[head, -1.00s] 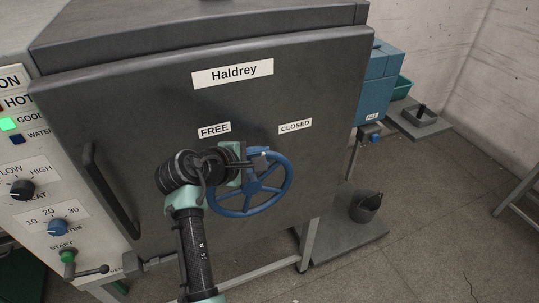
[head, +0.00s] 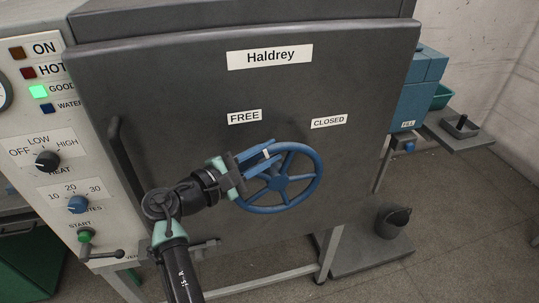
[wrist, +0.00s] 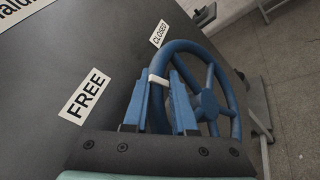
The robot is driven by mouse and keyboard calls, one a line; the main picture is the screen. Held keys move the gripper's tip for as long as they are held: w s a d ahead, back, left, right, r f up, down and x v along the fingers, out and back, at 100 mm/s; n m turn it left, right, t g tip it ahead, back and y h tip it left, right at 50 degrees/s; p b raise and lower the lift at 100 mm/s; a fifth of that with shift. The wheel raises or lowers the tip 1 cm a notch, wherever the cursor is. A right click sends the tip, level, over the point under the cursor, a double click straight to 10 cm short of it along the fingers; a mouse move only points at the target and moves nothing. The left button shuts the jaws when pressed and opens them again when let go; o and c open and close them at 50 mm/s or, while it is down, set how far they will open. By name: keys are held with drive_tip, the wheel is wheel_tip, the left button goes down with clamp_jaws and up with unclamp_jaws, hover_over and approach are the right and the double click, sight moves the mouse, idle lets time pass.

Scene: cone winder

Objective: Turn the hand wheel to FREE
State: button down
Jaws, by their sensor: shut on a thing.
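The blue spoked hand wheel (head: 318,185) is on the front of the dark door, below the FREE label (head: 244,117) and the CLOSED label (head: 328,122). My gripper (head: 266,152) is shut on the wheel's rim at its upper left. In the wrist view, the hand wheel (wrist: 208,104) is beyond the blue fingers of my gripper (wrist: 160,82). A white mark (wrist: 158,80) on the rim shows between the fingertips, on the FREE side of the wheel's top. The fingers hide part of the rim.
A vertical door handle (head: 127,170) is left of my arm. The panel at left has knobs, lamps and a small lever (head: 105,253). A dark bucket (head: 392,222) stands low at the right, below a blue box (head: 415,85).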

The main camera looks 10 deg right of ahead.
idle(0.3)
drive_tip(key=c, duration=0.7)
unclamp_jaws()
drive_tip(key=shift+c, duration=0.2)
drive_tip(key=b+v, duration=0.2)
drive_tip(key=v, duration=1.1)
